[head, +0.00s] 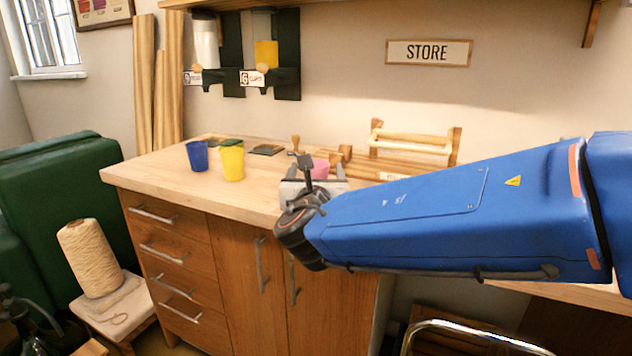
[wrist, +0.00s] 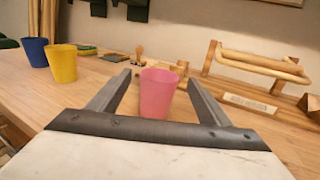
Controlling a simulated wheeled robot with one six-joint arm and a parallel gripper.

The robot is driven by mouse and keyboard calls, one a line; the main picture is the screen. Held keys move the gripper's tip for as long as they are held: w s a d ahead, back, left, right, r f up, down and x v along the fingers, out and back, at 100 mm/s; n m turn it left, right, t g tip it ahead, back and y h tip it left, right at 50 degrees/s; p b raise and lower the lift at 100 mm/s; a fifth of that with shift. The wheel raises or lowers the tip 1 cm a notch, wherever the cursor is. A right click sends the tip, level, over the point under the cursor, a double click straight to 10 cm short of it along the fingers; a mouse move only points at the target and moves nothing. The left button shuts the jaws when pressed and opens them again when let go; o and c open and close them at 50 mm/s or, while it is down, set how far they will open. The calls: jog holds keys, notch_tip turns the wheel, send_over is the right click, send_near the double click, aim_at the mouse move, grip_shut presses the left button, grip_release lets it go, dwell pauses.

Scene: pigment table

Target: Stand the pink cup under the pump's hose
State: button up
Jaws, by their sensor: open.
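The pink cup (wrist: 157,95) stands upright on the wooden table, in the middle of the wrist view. In the head view only part of the pink cup (head: 321,167) shows behind my gripper (head: 312,178). In the wrist view my gripper (wrist: 158,80) is open, with one finger on each side of the cup. The cup appears between the fingers, with gaps showing beside it. Whether either finger touches it, I cannot tell. I cannot make out a pump or a hose in either view.
A blue cup (head: 197,156) and a yellow cup (head: 231,160) stand on the table's left part. Wall dispensers (head: 265,55) hang at the back. Bare tabletop (head: 155,166) shows at left.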

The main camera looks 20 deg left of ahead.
jog(key=x, duration=0.3)
jog(key=shift+w+a+f, duration=0.15)
jog(key=shift+f, duration=0.05)
jog(key=shift+c, duration=0.5)
jog(key=c, duration=1.1)
notch_tip(320, 180, up, 10)
